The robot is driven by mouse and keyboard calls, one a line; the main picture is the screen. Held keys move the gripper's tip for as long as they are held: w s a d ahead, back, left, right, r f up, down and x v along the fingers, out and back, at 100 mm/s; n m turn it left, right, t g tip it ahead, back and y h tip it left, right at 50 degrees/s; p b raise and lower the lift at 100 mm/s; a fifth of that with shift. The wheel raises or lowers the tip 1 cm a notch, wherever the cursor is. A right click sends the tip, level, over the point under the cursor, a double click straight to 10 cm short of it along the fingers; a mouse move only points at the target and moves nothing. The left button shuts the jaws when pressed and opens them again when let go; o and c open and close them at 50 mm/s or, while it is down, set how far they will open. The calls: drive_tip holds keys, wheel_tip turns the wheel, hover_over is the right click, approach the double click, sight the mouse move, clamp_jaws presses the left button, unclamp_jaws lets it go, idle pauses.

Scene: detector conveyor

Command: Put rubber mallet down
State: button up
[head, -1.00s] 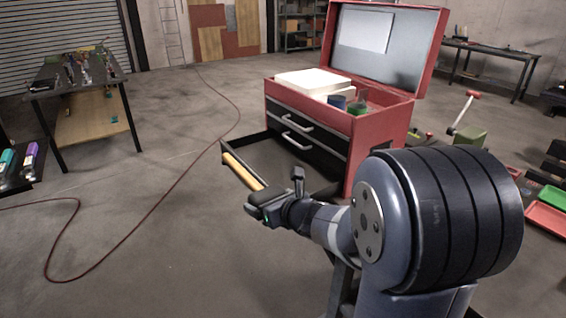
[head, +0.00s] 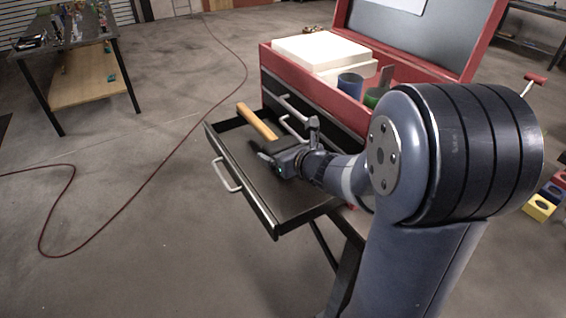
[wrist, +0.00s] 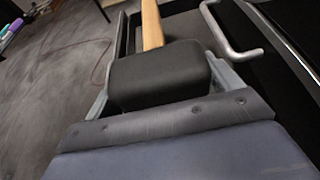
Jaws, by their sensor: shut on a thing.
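The rubber mallet has a black head (wrist: 160,75) and a light wooden handle (head: 257,121). My gripper (head: 270,157) is shut on the mallet's head, with a finger on each side of it in the wrist view. The handle points away from the gripper, toward the back of the open drawer in the head view. The mallet and gripper are over or inside the open black drawer (head: 268,208) of a red tool chest (head: 300,82). I cannot tell whether the mallet touches the drawer floor. My arm hides part of the drawer's right side.
The chest's lid is up, with a white box (head: 320,48) and a blue cup (head: 350,85) in its top. A closed drawer's handle (wrist: 232,35) is close to the gripper on the right. A cluttered table (head: 70,45) stands far left. Floor left of the drawer is open, crossed by a red cable.

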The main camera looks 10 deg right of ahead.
hover_over(283, 187)
wheel_tip(283, 187, down, 8)
drive_tip(key=shift+w+r+b, duration=0.1)
drive_tip(key=shift+r+b, duration=0.1)
drive_tip(key=shift+b, duration=0.25)
drive_tip(key=shift+f+b, duration=0.35)
drive_tip(key=shift+b, duration=0.15)
drive_tip(key=shift+f+b, duration=0.25)
drive_tip(key=shift+b, duration=0.1)
drive_tip(key=o, duration=1.2)
